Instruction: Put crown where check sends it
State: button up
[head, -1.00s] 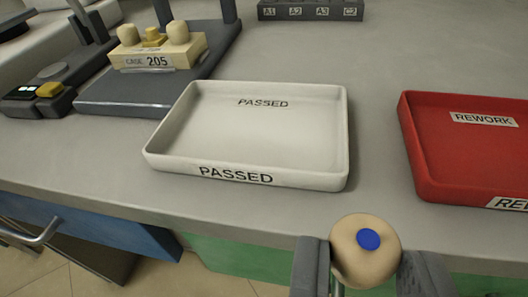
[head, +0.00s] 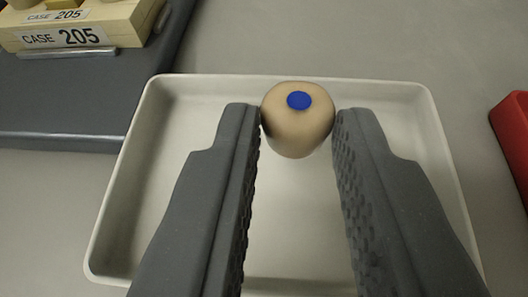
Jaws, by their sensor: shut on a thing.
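My gripper (head: 298,122) is shut on the crown (head: 297,128), a beige rounded piece with a blue dot on top. The crown sits between the fingertips, over the white tray (head: 107,225). This is the tray that read PASSED in the earlier view; its label does not show now. I cannot tell whether the crown touches the tray floor. The red tray (head: 516,135) shows only as a corner at the right edge.
A beige block marked CASE 205 (head: 90,30) stands on a dark base (head: 60,105) at the upper left, close to the white tray. Bare grey counter (head: 330,40) lies behind and to the right of the white tray.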

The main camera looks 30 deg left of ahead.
aim_at(286, 227)
jog(key=shift+w+a+f+b, duration=0.1)
jog(key=shift+f+b, duration=0.4)
jog(key=shift+f, duration=1.25)
jog(key=o, duration=0.9)
jog(key=shift+f, duration=0.15)
jog(key=shift+o, duration=0.2)
jog(key=shift+r, duration=0.2)
jog(key=p+v, duration=0.1)
jog(key=v, duration=1.1)
jog(key=shift+p, duration=0.35)
